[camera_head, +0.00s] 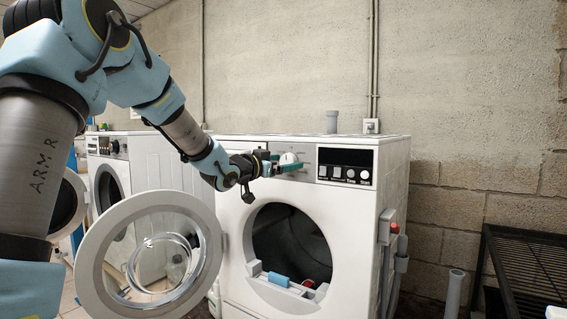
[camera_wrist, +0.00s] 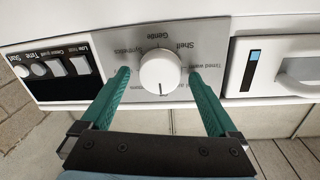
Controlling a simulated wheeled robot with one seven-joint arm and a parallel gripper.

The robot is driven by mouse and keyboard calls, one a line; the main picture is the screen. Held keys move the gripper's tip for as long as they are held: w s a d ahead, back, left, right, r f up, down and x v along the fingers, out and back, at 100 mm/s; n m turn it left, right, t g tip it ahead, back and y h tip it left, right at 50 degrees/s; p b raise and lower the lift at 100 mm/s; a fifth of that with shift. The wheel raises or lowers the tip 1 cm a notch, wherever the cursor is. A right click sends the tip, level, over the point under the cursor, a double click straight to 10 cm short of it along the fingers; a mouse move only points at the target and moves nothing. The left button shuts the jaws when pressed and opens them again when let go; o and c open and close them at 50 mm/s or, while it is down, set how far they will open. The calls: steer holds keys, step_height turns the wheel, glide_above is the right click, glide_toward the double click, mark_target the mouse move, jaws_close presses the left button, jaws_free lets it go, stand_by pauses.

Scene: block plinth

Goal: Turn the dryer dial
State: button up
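The dial is a round white knob on a grey label plate; in the wrist view the dial (camera_wrist: 160,72) shows nearly face-on, its dark mark pointing down toward the gripper. In the head view the dial (camera_head: 289,158) is at the top of the white dryer (camera_head: 355,225), partly hidden by my gripper. My gripper (camera_head: 283,166) is open, with green fingers; in the wrist view the gripper (camera_wrist: 159,78) has one finger on each side of the dial. Gaps show between the dial and both fingers, so neither appears to touch it.
The dryer's round door (camera_head: 95,270) hangs wide open to the left. A black button panel (camera_head: 345,166) sits right of the dial. A drawer handle (camera_wrist: 300,82) shows in the wrist view. A second machine (camera_head: 140,150) stands left; a black rack (camera_head: 535,265) stands right.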

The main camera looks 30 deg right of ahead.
steer(key=c, duration=1.3)
steer(key=shift+f+m+b, duration=0.1)
steer(key=shift+m+b, duration=0.2)
steer(key=shift+b, duration=0.15)
steer(key=m+b, duration=0.2)
steer(key=b, duration=0.1)
steer(key=shift+s+f+m, duration=0.1)
steer(key=shift+m, duration=0.3)
steer(key=m+b, duration=0.4)
steer(key=m, duration=0.1)
steer(key=shift+y, duration=0.4)
steer(key=shift+c, duration=0.2)
steer(key=o, duration=1.4)
steer(key=shift+r, duration=0.2)
